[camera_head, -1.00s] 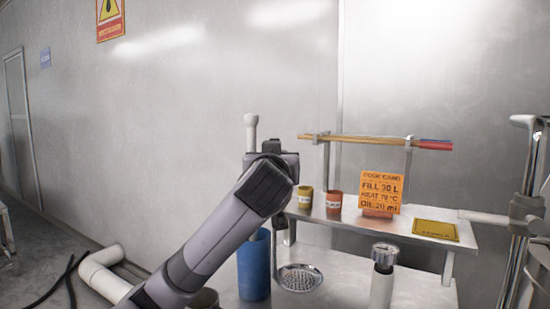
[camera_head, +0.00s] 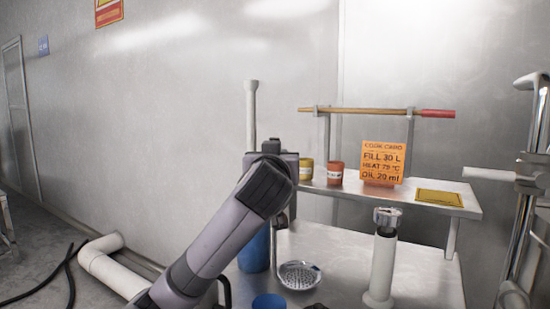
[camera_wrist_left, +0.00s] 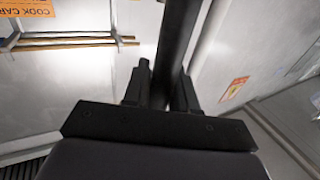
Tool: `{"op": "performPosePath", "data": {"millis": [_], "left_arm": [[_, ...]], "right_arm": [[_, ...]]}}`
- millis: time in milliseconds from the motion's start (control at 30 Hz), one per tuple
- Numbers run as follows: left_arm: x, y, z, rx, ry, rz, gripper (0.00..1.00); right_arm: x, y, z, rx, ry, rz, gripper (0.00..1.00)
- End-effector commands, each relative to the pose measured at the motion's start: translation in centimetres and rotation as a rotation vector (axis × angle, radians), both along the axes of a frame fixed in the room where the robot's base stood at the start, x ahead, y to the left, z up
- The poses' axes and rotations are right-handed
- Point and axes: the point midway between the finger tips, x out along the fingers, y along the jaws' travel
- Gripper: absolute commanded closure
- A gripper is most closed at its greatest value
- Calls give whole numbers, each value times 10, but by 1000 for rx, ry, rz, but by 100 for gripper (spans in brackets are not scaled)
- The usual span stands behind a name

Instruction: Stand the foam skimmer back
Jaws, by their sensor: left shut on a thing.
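The foam skimmer's round perforated metal head (camera_head: 300,275) shows in the head view, below and right of my left forearm. In the left wrist view its dark handle (camera_wrist_left: 176,45) runs up between the fingers of my left gripper (camera_wrist_left: 160,92), which is shut on it. In the head view the gripper is mostly hidden behind my own arm. Whether the skimmer's head touches the table cannot be told. A tall blue container (camera_head: 257,250) stands just left of the skimmer's head, partly covered by my arm.
On the metal table (camera_head: 425,280) stands a white cylinder with a metal top (camera_head: 381,262). A blue round thing (camera_head: 268,302) shows at the bottom edge. The raised shelf (camera_head: 335,194) holds a yellow jar (camera_head: 306,170), a red jar (camera_head: 335,173) and an orange card (camera_head: 383,163).

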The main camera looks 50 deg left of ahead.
Motion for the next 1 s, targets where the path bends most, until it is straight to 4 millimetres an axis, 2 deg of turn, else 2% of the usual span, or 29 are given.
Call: {"op": "performPosePath", "data": {"millis": [200, 233, 300, 333, 667, 1000], "left_arm": [[0, 0, 1, 1, -4, 0, 100], [0, 0, 1, 1, -4, 0, 70], [0, 0, 1, 1, -4, 0, 47], [0, 0, 1, 1, -4, 0, 44], [-1, -2, 0, 0, 1, -1, 44], [-33, -33, -1, 0, -3, -4, 44]], "right_arm": [[0, 0, 0, 2, 0, -1, 57], [0, 0, 0, 1, 0, -2, 57], [0, 0, 0, 1, 0, -2, 57], [0, 0, 0, 1, 0, -2, 57], [-1, 0, -1, 0, 3, -2, 57], [-2, 0, 0, 1, 5, -2, 57]]}}
